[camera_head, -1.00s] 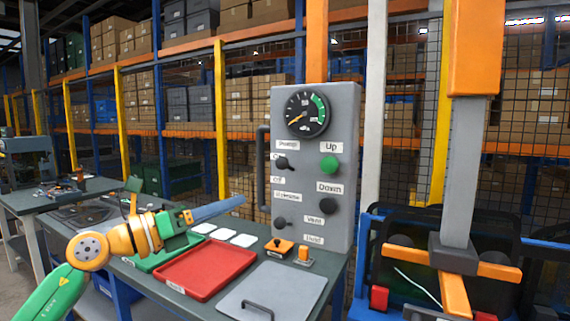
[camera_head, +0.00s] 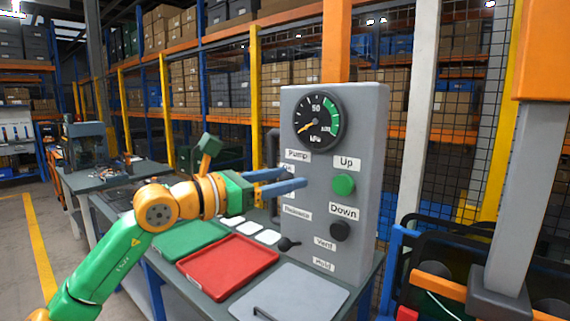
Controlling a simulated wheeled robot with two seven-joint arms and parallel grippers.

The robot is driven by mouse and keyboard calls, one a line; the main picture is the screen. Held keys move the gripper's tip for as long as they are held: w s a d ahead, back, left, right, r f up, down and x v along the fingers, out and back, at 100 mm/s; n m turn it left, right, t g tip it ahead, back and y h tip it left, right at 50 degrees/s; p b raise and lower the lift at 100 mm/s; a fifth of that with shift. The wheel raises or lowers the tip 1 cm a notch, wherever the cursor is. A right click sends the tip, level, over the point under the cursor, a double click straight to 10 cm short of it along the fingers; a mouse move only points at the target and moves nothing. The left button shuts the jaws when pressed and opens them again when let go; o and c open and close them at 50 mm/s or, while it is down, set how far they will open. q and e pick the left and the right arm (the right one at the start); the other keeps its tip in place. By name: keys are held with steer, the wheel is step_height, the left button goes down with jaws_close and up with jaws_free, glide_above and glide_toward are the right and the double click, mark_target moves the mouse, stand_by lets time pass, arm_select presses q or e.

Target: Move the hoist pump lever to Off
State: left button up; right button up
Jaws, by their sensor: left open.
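The grey hoist control panel (camera_head: 362,140) stands upright at the back of the bench. The "Pump" label (camera_head: 297,154) is on its left side, with a partly covered "On" label (camera_head: 287,168) below. My left gripper (camera_head: 297,178) is open, its two blue fingers pointing right at the panel just below the Pump label. The pump lever is hidden or cannot be made out among the fingers, so I cannot tell its position or whether they touch it. My right gripper is not in view.
The panel also carries a gauge (camera_head: 318,121), a green Up button (camera_head: 343,186), a dark Down button (camera_head: 340,231) and a lower black lever (camera_head: 287,243). A red tray (camera_head: 228,266) and a green tray (camera_head: 188,240) lie below my arm. Orange and grey hoist parts (camera_head: 505,265) stand right.

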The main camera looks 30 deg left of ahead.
arm_select(q)
steer(key=shift+w+d+f, duration=0.15)
steer(key=shift+w+d, duration=0.1)
steer(key=shift+w, duration=0.3)
steer(key=shift+s+a, duration=0.15)
steer(key=shift+s, duration=0.1)
jaws_close()
stand_by(0.6)
